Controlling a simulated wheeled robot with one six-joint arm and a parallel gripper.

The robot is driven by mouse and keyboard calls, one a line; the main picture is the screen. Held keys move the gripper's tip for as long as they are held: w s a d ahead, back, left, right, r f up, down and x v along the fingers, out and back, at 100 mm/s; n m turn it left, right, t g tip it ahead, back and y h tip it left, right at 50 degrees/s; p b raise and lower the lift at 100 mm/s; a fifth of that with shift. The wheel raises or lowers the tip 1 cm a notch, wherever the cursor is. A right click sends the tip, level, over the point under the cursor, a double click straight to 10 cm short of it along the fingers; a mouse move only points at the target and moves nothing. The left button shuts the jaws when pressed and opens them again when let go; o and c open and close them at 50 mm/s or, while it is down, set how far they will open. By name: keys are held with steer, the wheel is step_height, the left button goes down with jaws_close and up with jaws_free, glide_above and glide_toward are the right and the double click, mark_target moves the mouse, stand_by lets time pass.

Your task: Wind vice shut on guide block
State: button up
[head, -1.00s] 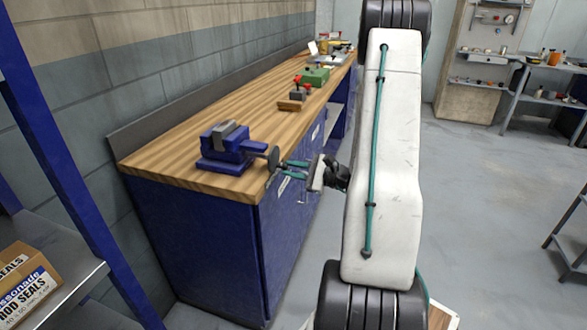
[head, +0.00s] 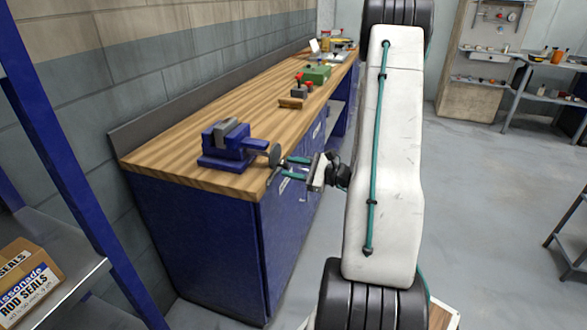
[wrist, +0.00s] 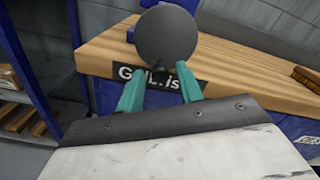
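The blue vice (head: 228,148) stands on the near corner of the wooden bench. A grey block, apparently the guide block (head: 229,127), sits at its jaws; any remaining gap is too small to tell. The vice's round grey handwheel (head: 275,154) faces my gripper and shows large in the wrist view (wrist: 167,38). My gripper (head: 288,167) is just in front of the wheel, beyond the bench edge. Its teal fingers (wrist: 160,84) are spread, with a small dark knob at the wheel's lower edge between them. Contact with the knob cannot be made out.
The wooden bench (head: 180,168) carries a small red-handled item (head: 302,88), a green box (head: 316,73) and clutter farther back. A shelf with a cardboard box (head: 28,280) stands at lower left. Open floor lies to the right.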

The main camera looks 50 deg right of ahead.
steer(key=n, duration=2.5)
jaws_close()
steer(key=shift+s+a+r+m, duration=0.1)
steer(key=shift+a+m, duration=0.1)
steer(key=shift+m, duration=0.6)
steer(key=shift+s+a+m, duration=0.1)
steer(key=shift+a+m, duration=0.1)
steer(key=shift+m, duration=0.6)
steer(key=m, duration=0.3)
steer(key=shift+s+a+r, duration=0.1)
steer(key=shift+a+r, duration=0.1)
steer(key=shift+a, duration=0.15)
